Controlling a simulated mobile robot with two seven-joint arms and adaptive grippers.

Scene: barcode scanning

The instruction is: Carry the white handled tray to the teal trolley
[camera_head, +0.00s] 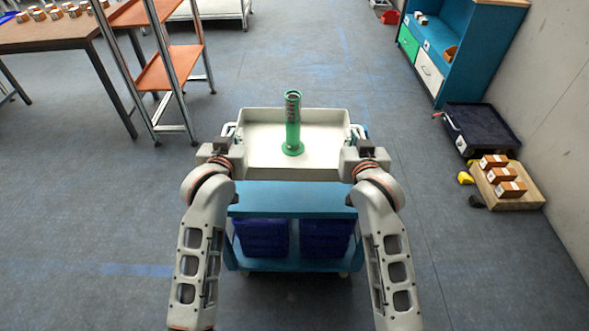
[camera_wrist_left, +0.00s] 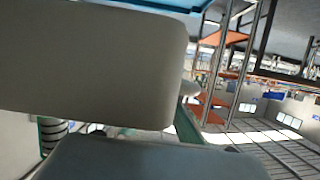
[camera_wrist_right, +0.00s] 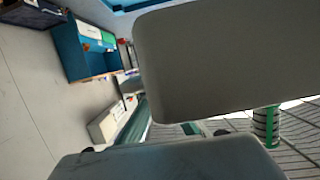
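The white handled tray (camera_head: 258,159) is level over the teal trolley (camera_head: 290,199) in the head view. I cannot tell whether it rests on the trolley or hangs just above it. A green cylinder with a round foot (camera_head: 292,128) stands upright in the tray. My left gripper (camera_head: 224,145) is at the tray's left handle and my right gripper (camera_head: 364,147) is at its right handle. Both look shut on the handles, with only a narrow gap between the finger pads in the wrist views. The pads hide the handle bars there.
A teal cabinet (camera_head: 455,45), a dark crate (camera_head: 480,128) and a wooden board with brown boxes (camera_head: 520,203) are at the right. Blue bins (camera_head: 262,238) sit on the trolley's lower shelf.

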